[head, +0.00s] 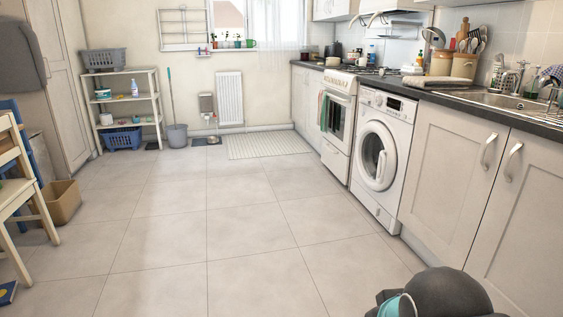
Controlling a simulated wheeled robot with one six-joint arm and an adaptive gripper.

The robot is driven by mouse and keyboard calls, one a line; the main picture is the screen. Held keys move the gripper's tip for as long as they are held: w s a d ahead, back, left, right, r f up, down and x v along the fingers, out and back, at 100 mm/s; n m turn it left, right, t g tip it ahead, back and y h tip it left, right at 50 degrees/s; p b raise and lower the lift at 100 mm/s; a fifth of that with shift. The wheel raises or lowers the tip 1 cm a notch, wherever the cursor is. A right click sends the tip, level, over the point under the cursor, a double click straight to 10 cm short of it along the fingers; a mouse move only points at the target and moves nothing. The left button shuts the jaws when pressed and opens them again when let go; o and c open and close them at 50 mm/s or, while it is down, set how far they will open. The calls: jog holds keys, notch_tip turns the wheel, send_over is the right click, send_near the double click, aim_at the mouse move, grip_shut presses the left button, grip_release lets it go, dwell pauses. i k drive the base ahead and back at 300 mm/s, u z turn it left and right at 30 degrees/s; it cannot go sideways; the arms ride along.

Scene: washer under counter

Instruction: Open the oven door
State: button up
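The white oven (340,92) stands along the right-hand counter, between the washing machine and the farther cabinets. Its oven door (338,122) faces left into the room and looks shut. Dark and greenish towels (325,112) hang on the front of the door and cover part of it and its handle. A gas hob is on top of the oven. A dark rounded part of my arm with a teal band shows at the bottom right. My gripper is not in view, so its state and distance from the door are not shown.
The washing machine (381,157) with a round shut door stands nearer me, beside the oven. Cabinets (455,175) run along the right. The tiled floor (210,230) is open in the middle. A chair (20,185) and cardboard box (62,202) stand left.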

aim_at(341, 111)
jog(key=u, duration=0.25)
jog(key=i, duration=1.85)
jog(key=z, duration=0.3)
jog(key=i, duration=1.9)
jog(key=z, duration=0.55)
jog(key=i, duration=0.65)
jog(key=z, duration=0.2)
